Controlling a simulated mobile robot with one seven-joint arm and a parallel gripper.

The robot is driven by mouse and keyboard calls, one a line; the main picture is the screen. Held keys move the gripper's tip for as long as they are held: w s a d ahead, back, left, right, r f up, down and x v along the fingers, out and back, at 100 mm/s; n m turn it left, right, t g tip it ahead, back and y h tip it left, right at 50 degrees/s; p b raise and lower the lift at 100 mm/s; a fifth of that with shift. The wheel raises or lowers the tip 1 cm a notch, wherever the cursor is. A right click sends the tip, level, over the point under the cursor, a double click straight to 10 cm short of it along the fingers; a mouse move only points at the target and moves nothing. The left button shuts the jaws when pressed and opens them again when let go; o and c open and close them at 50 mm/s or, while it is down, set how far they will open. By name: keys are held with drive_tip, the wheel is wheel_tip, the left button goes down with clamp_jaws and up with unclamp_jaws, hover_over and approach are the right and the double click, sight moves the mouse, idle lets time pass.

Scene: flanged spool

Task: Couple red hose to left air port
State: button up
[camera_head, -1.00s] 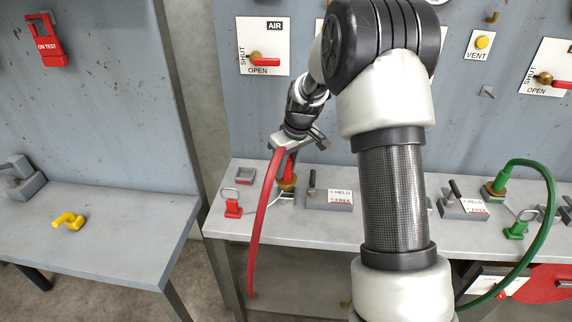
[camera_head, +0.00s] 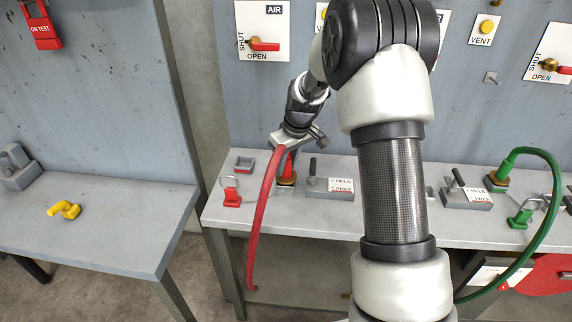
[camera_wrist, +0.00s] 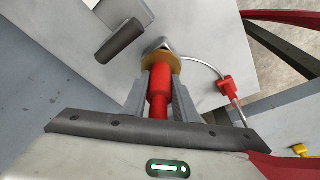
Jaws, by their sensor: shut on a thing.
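The red hose (camera_head: 262,215) arcs up from below the bench's front edge to my gripper (camera_head: 288,158). In the wrist view my gripper (camera_wrist: 160,95) is shut on the hose's red end piece (camera_wrist: 160,82), with a finger on each side. A brass collar (camera_wrist: 163,62) sits at the far end of the red piece, and a grey metal part (camera_wrist: 158,45) shows just past it. In the head view the red end points down at the left air port's place on the bench, with the brass collar (camera_head: 287,179) low over it. Whether it is fully seated cannot be told.
A held/free lever block (camera_head: 330,187) stands just right of the port, its handle (camera_wrist: 120,40) close to my fingers. A red tethered cap (camera_head: 231,192) stands left. The green hose (camera_head: 547,200) is at the right. A yellow piece (camera_head: 64,210) lies on the left table.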

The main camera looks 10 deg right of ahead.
drive_tip(key=shift+f+b, duration=0.4)
drive_tip(key=shift+f, duration=0.1)
idle(0.3)
drive_tip(key=o, duration=1.1)
drive_tip(key=p+v, duration=0.2)
drive_tip(key=v, duration=1.5)
drive_tip(key=shift+r, duration=0.2)
drive_tip(key=shift+s, duration=0.1)
